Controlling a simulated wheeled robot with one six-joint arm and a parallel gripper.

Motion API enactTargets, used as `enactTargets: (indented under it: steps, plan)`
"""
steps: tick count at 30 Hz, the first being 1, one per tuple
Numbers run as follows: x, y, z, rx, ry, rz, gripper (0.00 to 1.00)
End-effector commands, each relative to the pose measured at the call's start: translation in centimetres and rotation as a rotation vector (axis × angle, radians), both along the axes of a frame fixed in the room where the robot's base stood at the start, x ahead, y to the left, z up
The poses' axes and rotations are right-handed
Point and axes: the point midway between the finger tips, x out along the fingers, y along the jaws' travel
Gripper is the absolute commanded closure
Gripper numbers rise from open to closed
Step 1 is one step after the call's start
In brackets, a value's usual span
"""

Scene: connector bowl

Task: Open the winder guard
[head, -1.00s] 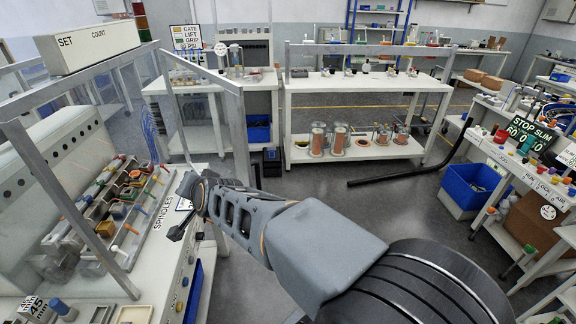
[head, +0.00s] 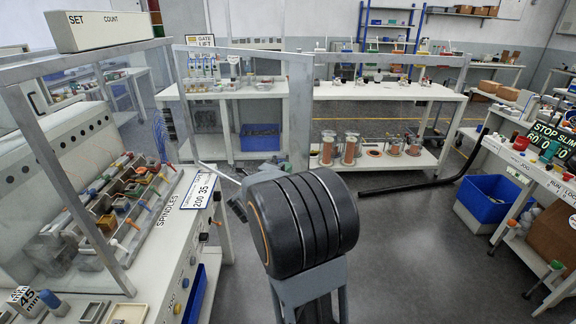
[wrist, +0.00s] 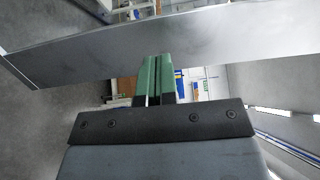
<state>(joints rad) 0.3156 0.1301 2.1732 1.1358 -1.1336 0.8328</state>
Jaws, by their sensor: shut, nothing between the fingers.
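The winder guard (head: 302,100) is a clear panel in a grey metal frame, hinged at the winder's right rear post. In the head view it stands swung out to the right, away from the winder (head: 60,190), whose front is uncovered. My gripper (wrist: 158,62) has green fingers, shut and empty. In the wrist view they overlap a broad grey metal bar (wrist: 225,38), which looks like part of the guard's frame; I cannot tell whether they touch it. In the head view my arm hides most of the gripper.
The winder bed holds several coloured spindle parts and a SPINDLES label (head: 168,211). A white bench (head: 385,92) stands behind. A blue bin (head: 490,200) and a bench are at right. A black floor duct (head: 395,190) lies behind my arm. Grey floor is clear right of my arm.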

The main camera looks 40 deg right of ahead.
Motion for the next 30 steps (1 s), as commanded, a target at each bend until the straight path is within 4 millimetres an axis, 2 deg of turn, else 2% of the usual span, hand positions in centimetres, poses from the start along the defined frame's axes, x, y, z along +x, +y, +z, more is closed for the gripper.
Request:
enactTargets:
  steps: [9, 15, 21, 30]
  plan:
    - [1.7, -5.9, 0.2, 0.001, 0.003, -0.001, 1.0]
    - [2.7, -8.9, 0.2, 0.0, 0.003, 0.001, 1.0]
    - [3.3, -10.8, 0.1, 0.0, 0.002, 0.003, 1.0]
    - [3.5, -11.6, 0.1, 0.0, 0.002, 0.004, 1.0]
